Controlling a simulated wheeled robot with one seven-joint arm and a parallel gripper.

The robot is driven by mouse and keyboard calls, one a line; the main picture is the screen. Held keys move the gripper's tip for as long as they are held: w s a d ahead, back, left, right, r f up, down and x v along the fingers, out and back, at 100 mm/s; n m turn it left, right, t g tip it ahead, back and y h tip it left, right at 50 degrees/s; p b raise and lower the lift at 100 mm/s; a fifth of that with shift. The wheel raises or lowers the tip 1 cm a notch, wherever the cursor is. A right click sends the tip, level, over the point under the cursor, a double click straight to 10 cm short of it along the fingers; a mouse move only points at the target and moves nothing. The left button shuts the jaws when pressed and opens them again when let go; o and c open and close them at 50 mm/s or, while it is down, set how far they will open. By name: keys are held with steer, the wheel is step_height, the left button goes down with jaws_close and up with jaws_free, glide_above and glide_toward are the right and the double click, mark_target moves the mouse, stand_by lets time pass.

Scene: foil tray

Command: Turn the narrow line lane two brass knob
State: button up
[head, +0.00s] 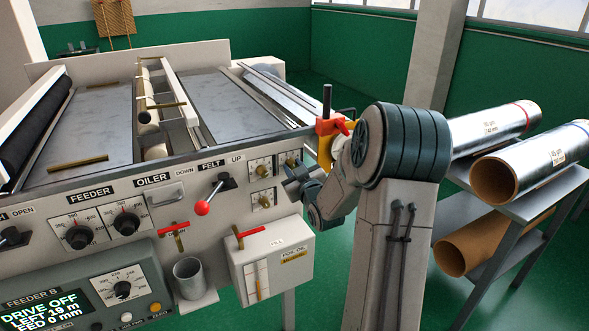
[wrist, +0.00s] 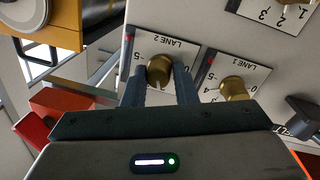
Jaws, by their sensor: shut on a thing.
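The lane two brass knob (wrist: 159,70) sits on a white scale plate marked "LANE 2", upside down in the wrist view. My gripper (wrist: 157,76) has one finger on each side of the knob and is shut on it. A pale mark on the knob points toward the gripper body. In the head view my gripper (head: 297,180) is at the right end of the machine's front panel, by the small dials. It partly covers that dial group, so the held knob is not clear there.
The lane one brass knob (wrist: 234,88) is close beside the right finger. Other small brass dials (head: 263,200) share the panel. A red-knobbed lever (head: 203,207) stands out to the left. A white box (head: 272,262) juts out below. Foil rolls (head: 530,160) lie on a rack at right.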

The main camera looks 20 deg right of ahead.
steer(key=shift+m, duration=0.3)
steer(key=m, duration=0.2)
steer(key=shift+m+b, duration=0.4)
steer(key=m, duration=0.4)
steer(key=shift+r+g+p, duration=0.1)
steer(key=shift+g+p, duration=0.25)
steer(key=shift+g, duration=0.05)
steer(key=m+y+p, duration=0.1)
steer(key=m+p, duration=0.1)
steer(key=m, duration=0.2)
steer(key=shift+d+r, duration=0.1)
steer(key=shift+m+p, duration=0.95)
steer(key=shift+m, duration=0.65)
steer(key=o, duration=1)
